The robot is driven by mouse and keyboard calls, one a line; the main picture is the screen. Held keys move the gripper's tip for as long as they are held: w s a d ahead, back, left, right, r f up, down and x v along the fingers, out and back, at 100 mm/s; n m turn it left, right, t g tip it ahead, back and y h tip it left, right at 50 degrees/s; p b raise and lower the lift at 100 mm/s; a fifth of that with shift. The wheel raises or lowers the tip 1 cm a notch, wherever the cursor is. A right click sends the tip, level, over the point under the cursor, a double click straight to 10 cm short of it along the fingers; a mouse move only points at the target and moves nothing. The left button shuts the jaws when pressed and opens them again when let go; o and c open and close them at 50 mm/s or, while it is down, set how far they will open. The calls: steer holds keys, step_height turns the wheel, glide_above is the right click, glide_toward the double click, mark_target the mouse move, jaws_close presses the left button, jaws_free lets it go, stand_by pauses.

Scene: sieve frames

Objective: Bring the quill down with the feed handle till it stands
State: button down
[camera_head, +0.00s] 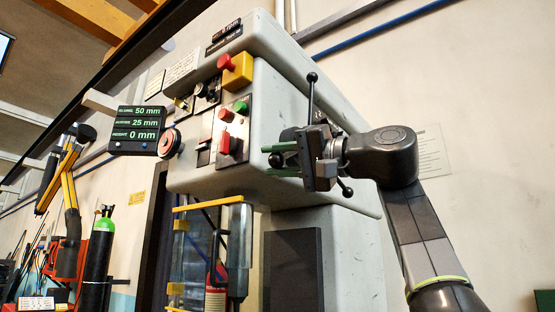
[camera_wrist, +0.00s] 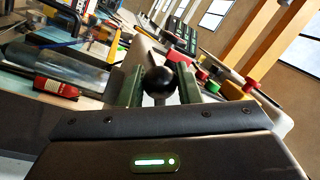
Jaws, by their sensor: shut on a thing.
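The feed handle (camera_head: 311,95) is on the right side of the grey drill press head, with dark spokes ending in black ball knobs. One spoke points up and another knob shows low on the right. My gripper (camera_head: 277,160) has green fingers and is shut on a feed handle spoke at its left. In the wrist view a black ball knob (camera_wrist: 159,81) sits between the two green fingers. The hub is mostly hidden behind my gripper. I cannot make out the quill; a guard with a yellow frame hangs below the head. The black display (camera_head: 136,130) reads 50 mm, 25 mm and height 0 mm.
The press head (camera_head: 275,110) carries a red button on a yellow box (camera_head: 238,72) and a panel with green and red buttons (camera_head: 233,130). The guard (camera_head: 236,240) hangs below. The wall at right is mostly clear.

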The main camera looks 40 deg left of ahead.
steer(key=c, duration=1.1)
jaws_free()
steer(key=shift+w+d, duration=0.1)
steer(key=shift+d, duration=0.05)
steer(key=b+v, duration=0.1)
steer(key=v, duration=1.2)
steer(key=shift+d, duration=0.3)
steer(key=p+x, duration=0.1)
steer(key=x, duration=1.3)
steer(key=shift+d, duration=0.15)
